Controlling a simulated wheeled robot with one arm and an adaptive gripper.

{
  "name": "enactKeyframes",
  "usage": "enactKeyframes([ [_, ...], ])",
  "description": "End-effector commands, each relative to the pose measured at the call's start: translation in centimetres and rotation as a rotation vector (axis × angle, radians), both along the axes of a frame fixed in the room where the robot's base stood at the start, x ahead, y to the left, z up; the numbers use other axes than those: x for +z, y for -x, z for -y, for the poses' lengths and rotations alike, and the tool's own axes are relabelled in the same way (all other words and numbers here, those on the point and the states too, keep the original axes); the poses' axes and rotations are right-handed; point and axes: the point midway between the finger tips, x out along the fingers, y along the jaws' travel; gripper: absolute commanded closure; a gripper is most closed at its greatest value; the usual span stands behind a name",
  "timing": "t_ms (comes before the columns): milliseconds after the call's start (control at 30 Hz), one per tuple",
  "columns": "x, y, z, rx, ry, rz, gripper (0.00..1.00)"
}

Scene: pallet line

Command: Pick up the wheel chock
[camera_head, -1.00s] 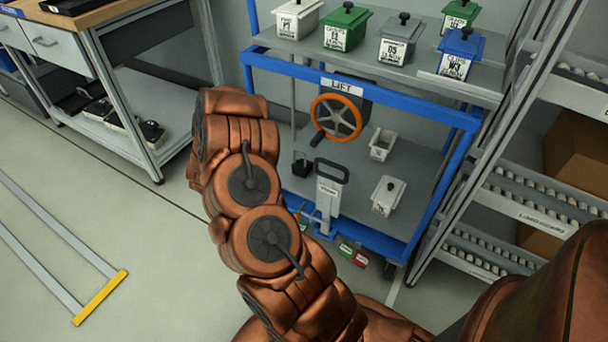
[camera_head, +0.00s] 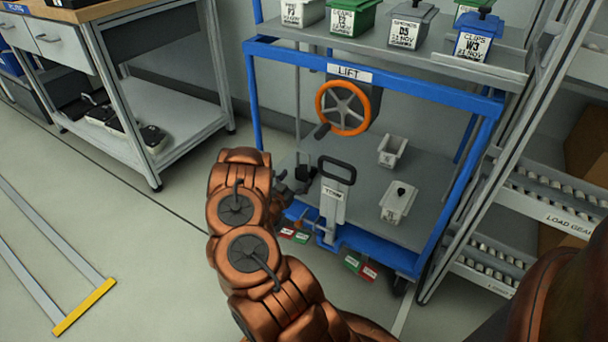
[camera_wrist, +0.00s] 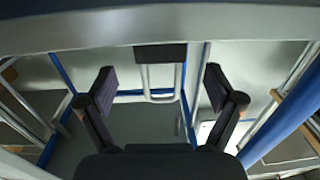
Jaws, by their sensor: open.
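I cannot pick out a wheel chock for certain in either view. My gripper (camera_head: 284,187) is partly hidden behind my arm in the head view, at the cart's left front. In the wrist view my gripper (camera_wrist: 159,85) has its two fingers wide apart, with nothing held between them. Beyond them is a dark block (camera_wrist: 160,54) with a pale U-shaped bar below it, which I cannot identify.
The blue cart frame (camera_head: 385,82) carries an orange handwheel (camera_head: 343,108), lidded bins above and pale bins below. A grey upright with a black loop handle (camera_head: 336,172) stands at its front. Red and green labelled pieces (camera_head: 360,266) sit low.

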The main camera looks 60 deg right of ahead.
Motion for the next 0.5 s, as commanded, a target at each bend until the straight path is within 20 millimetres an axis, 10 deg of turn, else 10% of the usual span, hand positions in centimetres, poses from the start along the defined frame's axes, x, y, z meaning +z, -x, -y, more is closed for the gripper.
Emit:
enactKeyframes([
  [500,0.4,-0.5,5.3,0.000,0.004,0.005,0.08],
])
